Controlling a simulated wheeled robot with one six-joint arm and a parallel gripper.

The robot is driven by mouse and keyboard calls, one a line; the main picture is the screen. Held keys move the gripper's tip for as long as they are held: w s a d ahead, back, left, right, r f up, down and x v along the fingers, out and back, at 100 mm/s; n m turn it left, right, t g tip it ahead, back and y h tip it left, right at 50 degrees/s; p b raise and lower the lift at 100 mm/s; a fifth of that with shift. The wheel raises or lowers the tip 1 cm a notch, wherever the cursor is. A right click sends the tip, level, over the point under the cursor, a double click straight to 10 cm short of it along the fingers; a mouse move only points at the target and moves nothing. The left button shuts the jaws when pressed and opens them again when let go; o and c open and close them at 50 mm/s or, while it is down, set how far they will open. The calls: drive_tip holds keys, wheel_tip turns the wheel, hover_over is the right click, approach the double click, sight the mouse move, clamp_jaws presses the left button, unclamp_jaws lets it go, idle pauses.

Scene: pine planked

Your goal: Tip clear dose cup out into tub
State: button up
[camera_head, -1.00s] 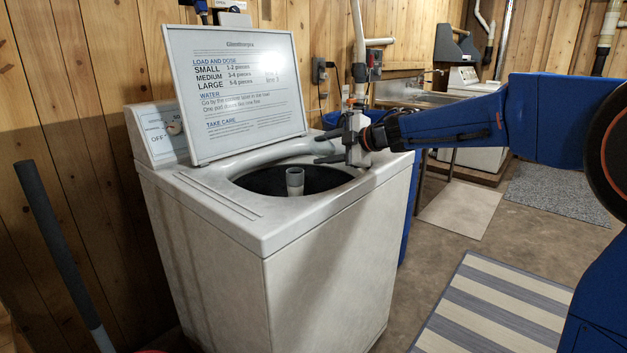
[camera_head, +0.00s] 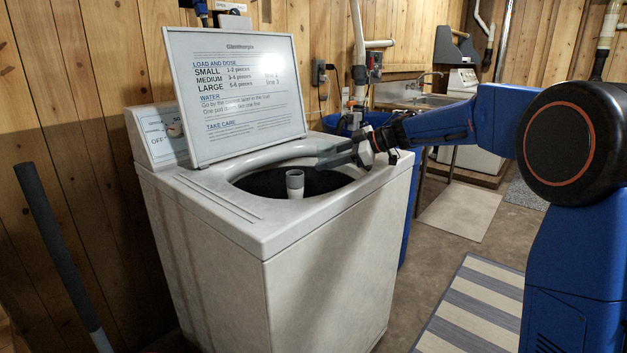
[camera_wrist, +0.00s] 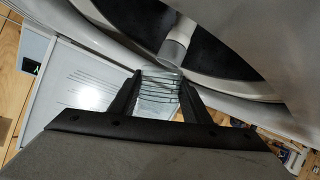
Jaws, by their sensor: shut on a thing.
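My gripper (camera_head: 342,154) is over the right part of the washer's opening, its fingers pointing left toward the middle. In the wrist view my gripper (camera_wrist: 158,98) is shut on the clear dose cup (camera_wrist: 159,88), which shows dark ring lines between the fingers. The cup cannot be made out in the head view, and its contents cannot be told. The tub (camera_head: 262,184) is the dark round opening in the washer top, with a pale centre post (camera_head: 295,183) standing in it. The wrist view also shows the tub (camera_wrist: 207,48) and post beyond the cup.
The white washer (camera_head: 300,290) has its lid (camera_head: 235,95) raised at the back, printed with load and dose lines. A dark pole (camera_head: 55,245) leans at the left. A blue bin (camera_head: 412,215) stands behind the washer. A striped rug (camera_head: 470,310) lies on the floor at right.

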drive_tip(key=shift+w+d+r+m+g+y, duration=0.2)
drive_tip(key=shift+w+r+m+g+y, duration=0.05)
drive_tip(key=shift+w+r+m+g, duration=0.25)
drive_tip(key=shift+w+d+r+m+g+y, duration=0.2)
drive_tip(key=shift+w+r+m+g+y, duration=0.15)
drive_tip(key=shift+m, duration=0.25)
